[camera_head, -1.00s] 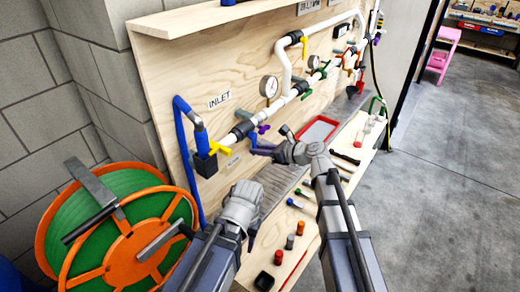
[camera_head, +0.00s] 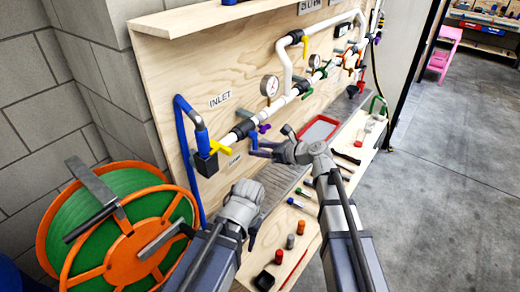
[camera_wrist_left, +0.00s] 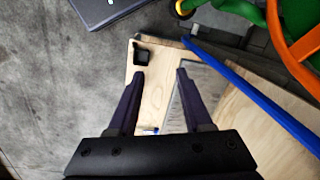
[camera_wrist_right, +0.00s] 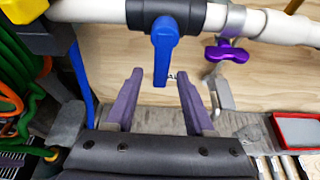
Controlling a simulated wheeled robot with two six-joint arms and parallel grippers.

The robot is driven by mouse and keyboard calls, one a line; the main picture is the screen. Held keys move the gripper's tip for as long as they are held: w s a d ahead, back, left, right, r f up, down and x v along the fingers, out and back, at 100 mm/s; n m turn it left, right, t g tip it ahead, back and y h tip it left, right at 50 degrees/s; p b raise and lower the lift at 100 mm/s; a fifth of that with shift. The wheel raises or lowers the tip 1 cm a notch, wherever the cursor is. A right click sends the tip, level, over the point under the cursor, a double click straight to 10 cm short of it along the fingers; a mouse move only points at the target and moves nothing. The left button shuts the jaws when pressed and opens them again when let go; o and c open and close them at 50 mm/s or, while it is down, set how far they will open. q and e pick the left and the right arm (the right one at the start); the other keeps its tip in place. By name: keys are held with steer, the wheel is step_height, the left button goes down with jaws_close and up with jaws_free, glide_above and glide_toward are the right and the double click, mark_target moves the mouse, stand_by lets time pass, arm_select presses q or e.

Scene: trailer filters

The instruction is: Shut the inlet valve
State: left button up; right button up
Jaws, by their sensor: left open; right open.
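The INLET label (camera_head: 220,99) is on the plywood board above the white pipe at the blue hose end. A valve with a blue lever handle (camera_wrist_right: 164,52) sits below and right of it; the lever hangs down from a black body on the pipe. My right gripper (camera_wrist_right: 159,77) is open just below and in front of this lever, whose lower end shows between the fingertips. Contact cannot be told. In the head view the right gripper (camera_head: 258,149) partly hides the lever. My left gripper (camera_wrist_left: 160,74) is open and empty, pointing down above the bench's near end.
A yellow handle (camera_head: 219,147) is left of the blue lever, a purple handle (camera_wrist_right: 230,51) right of it. A hose reel (camera_head: 120,235) stands at left. A red tray (camera_head: 320,129) and several small parts lie on the bench. The floor at right is clear.

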steer(key=p+v, duration=0.2)
steer(key=v, duration=0.5)
steer(key=shift+s+d, duration=0.15)
steer(key=shift+d, duration=0.05)
steer(key=s+a+f+n+g+h, duration=0.2)
steer(key=s+f+n+g, duration=0.1)
steer(key=s+f+n, duration=0.3)
steer(key=s+a+f+n+g+h, duration=0.2)
steer(key=s+a+f+n+g, duration=0.1)
steer(key=s+n, duration=0.4)
steer(key=s+d+f+n+g+h, duration=0.2)
steer(key=s+d+f+n+h, duration=0.2)
steer(key=n, duration=1.2)
steer(key=s+d+h, duration=0.2)
steer(key=s+h, duration=0.2)
steer(key=s, duration=0.1)
steer(key=shift+s+d+f, duration=0.15)
steer(key=shift+d+f, duration=0.05)
steer(key=shift+d, duration=0.1)
